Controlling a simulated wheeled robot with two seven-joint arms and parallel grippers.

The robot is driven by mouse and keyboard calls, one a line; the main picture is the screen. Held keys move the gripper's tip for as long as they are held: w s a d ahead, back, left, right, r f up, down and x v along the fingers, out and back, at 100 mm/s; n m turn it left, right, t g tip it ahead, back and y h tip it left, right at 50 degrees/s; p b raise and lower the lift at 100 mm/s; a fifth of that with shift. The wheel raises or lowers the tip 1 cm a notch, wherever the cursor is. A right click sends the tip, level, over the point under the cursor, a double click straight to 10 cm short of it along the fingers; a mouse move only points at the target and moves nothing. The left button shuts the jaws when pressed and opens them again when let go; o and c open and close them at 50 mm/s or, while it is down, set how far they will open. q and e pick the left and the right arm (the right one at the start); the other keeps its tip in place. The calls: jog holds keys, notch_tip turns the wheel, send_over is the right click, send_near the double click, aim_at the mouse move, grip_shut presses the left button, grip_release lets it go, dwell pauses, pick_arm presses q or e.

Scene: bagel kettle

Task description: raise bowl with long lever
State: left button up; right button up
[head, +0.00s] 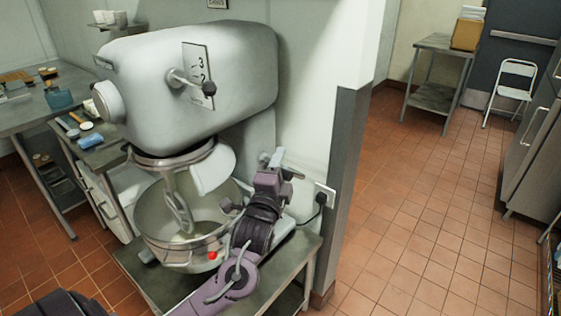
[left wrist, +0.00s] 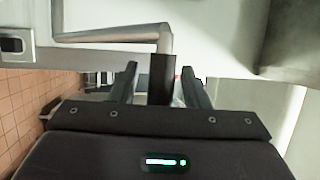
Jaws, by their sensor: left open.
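The big grey mixer (head: 190,60) stands by the wall, with its steel bowl (head: 155,222) under the head and the beater (head: 177,205) reaching into it. My left gripper (head: 270,172) is at the mixer's right side, beside the column and past the bowl's rim. In the left wrist view, the long lever (left wrist: 110,36) is a bent metal bar with a dark end grip (left wrist: 162,78). That grip lies between the two fingers of my open left gripper (left wrist: 160,70), with gaps on both sides. In the head view my gripper hides most of the lever. My right gripper is out of view.
A short lever with a black knob (head: 209,88) sits on a numbered plate on the mixer's side. A wall corner (head: 345,180) with a socket and plug (head: 321,198) is close right of my gripper. Steel tables (head: 35,110) stand left; open tiled floor (head: 430,220) lies right.

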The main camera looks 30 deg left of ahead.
pick_arm(q)
jog(key=shift+w, duration=0.1)
grip_shut()
dwell(0.3)
